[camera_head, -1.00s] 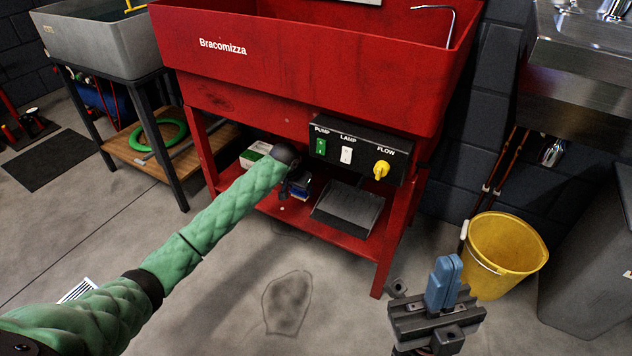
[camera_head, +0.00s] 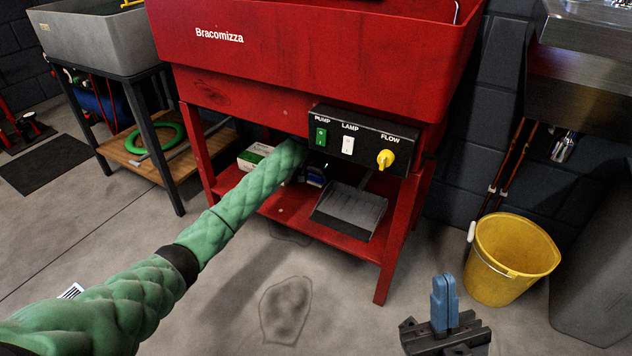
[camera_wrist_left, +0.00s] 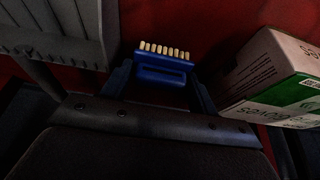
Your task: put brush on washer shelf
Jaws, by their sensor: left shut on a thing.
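The brush (camera_wrist_left: 163,70), a blue block with a row of cream bristles, sits between the fingers of my left gripper (camera_wrist_left: 163,88) in the left wrist view. The gripper is shut on it. In the head view the brush (camera_head: 315,177) shows as a small blue patch beyond my green-sleeved arm, which hides most of the left gripper. It is over the red lower shelf (camera_head: 330,240) of the washer, below the control panel; whether it touches the shelf I cannot tell. My right gripper (camera_head: 444,298), with blue fingers together, is empty in front of the washer.
A dark dustpan (camera_head: 349,211) lies on the shelf right of the brush. A green-and-white glove box (camera_head: 254,156) stands at its left; it is close on the right in the wrist view (camera_wrist_left: 275,80). The control panel (camera_head: 355,140) overhangs. A yellow bucket (camera_head: 512,260) stands right.

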